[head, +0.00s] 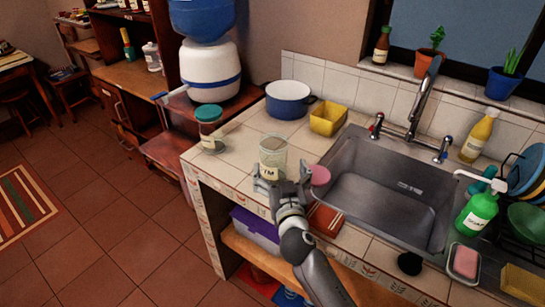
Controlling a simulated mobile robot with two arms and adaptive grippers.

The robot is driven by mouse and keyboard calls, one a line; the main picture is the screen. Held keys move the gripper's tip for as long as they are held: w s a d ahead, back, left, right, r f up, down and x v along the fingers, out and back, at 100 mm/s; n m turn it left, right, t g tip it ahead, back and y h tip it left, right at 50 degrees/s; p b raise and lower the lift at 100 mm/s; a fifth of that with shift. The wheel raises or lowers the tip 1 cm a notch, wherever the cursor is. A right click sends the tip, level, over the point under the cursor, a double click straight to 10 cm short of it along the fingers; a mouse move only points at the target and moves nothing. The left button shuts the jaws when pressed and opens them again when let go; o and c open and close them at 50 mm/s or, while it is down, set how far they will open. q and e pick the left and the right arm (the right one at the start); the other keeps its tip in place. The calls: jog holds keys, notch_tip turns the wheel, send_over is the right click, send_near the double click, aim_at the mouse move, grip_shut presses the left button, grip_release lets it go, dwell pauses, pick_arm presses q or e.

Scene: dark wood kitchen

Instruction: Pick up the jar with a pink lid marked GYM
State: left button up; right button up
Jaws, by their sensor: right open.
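A clear jar (273,150) with a cream label stands upright on the tiled counter, left of the sink. The letters "YM" show on the label, and the rest of the marking is hidden or unclear. I see no pink lid on its top. A round pink piece (319,175), which looks like a lid, is on the counter to its right. My right gripper (281,181) is open at the near side of the jar, overlapping its lower part in the picture. I cannot tell whether it touches the jar. My left gripper is out of view.
A jar with a green lid (209,130) stands to the left. A blue pot (289,100) and a yellow container (328,119) are behind. The sink (385,190) is to the right. A reddish-brown item (326,219) lies near the counter's front edge.

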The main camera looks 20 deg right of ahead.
aim_at(272, 143)
jog(key=shift+w+d+r, duration=0.1)
jog(key=shift+w+r, duration=0.05)
jog(key=shift+w, duration=0.4)
jog(key=shift+w+d+r, duration=0.1)
jog(key=shift+w, duration=0.45)
jog(key=shift+w+f, duration=0.1)
jog(key=shift+w, duration=0.2)
jog(key=w+p, duration=0.1)
jog(key=w, duration=0.3)
jog(key=shift+w+d+p, duration=0.1)
jog(key=shift+p, duration=0.3)
jog(key=shift+w+d+f, duration=0.1)
jog(key=shift+w, duration=0.4)
jog(key=c, duration=1.4)
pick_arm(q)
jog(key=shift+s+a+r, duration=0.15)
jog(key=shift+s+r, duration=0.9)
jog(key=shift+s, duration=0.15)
pick_arm(e)
jog(key=shift+c, duration=0.3)
